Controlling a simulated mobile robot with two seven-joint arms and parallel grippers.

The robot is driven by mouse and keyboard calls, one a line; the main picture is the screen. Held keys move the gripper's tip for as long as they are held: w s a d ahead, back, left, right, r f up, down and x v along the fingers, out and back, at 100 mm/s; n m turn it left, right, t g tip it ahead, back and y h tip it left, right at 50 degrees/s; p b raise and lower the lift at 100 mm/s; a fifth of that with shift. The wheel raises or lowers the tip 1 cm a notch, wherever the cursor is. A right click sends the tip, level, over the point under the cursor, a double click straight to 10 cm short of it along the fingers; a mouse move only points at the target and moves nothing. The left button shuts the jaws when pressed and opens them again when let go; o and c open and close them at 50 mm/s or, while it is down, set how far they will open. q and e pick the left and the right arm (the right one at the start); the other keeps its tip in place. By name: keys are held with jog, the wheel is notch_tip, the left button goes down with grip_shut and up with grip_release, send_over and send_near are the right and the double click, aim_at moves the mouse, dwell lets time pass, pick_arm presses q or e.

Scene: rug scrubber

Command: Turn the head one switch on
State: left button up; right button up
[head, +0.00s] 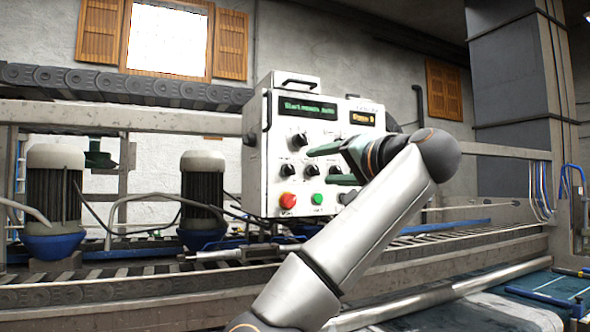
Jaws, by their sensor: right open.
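A white control panel box (258,150) stands at the middle of the head view. It has a green-lit display (307,108), a smaller orange display (361,118), several black knobs such as the upper knob (299,139), a red button (287,201) and a green button (317,198). The switch labels are too small to read. My right gripper (326,165) is in front of the panel's right part, its two green fingers apart and empty, pointing left across the knobs. It hides part of the panel's right side. I cannot tell whether it touches a knob. My left gripper is out of view.
Two dark motors with blue bases, the left motor (55,190) and the right motor (202,190), stand left of the panel. A long roller conveyor (130,285) runs below. A grey pillar (510,90) stands at right. Cables hang around the motors.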

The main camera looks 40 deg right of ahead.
aim_at(292, 170)
jog(key=p+x, duration=0.3)
jog(key=x, duration=0.8)
jog(key=shift+w, duration=0.2)
jog(key=shift+f, duration=0.1)
grip_shut()
